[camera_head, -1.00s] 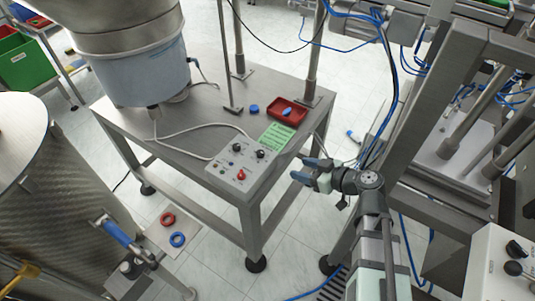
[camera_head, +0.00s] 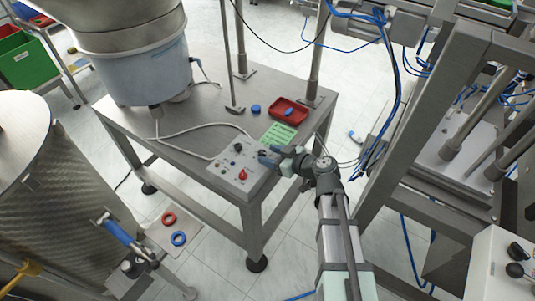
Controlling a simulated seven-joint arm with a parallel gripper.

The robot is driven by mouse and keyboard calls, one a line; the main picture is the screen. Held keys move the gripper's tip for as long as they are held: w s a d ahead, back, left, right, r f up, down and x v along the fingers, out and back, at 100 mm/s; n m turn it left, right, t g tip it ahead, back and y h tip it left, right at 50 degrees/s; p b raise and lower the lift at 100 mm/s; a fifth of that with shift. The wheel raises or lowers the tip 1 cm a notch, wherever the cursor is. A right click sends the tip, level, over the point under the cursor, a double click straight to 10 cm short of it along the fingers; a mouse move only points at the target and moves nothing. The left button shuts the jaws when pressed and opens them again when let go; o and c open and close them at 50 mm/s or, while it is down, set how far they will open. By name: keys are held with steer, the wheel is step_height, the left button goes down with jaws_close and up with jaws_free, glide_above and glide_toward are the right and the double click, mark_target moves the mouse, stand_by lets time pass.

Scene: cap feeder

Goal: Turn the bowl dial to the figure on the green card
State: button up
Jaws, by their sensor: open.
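The grey control box (camera_head: 231,178) sits at the front corner of the steel table. It carries a red knob (camera_head: 243,174) and a black dial (camera_head: 238,147) near its upper edge. I cannot read any figures on it. The green card (camera_head: 278,134) lies flat behind the box; its print is too small to read. I cannot tell whether the fingers touch that dial.
A red tray (camera_head: 288,112) with a blue piece in it and a blue cap (camera_head: 255,108) stand behind the card. A cable (camera_head: 178,133) runs from the box under the large bowl (camera_head: 140,70). Steel posts rise behind.

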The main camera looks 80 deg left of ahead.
mark_target(262, 154)
steer(key=shift+x, duration=0.9)
steer(key=shift+c, duration=0.3)
jaws_close()
steer(key=shift+d+y, duration=0.15)
steer(key=shift+y, duration=0.15)
steer(key=shift+s+d+m+t+y, duration=0.1)
steer(key=shift+s+m+t+y, duration=0.1)
steer(key=shift+m+t, duration=0.3)
steer(key=shift+s+d+m+t+y, duration=0.1)
steer(key=shift+m+t+y, duration=0.1)
steer(key=shift+m+t, duration=0.3)
steer(key=shift+s+m+t+y, duration=0.2)
steer(key=shift+m+t+y, duration=0.6)
steer(key=shift+m+t, duration=1.4)
steer(key=shift+t, duration=0.2)
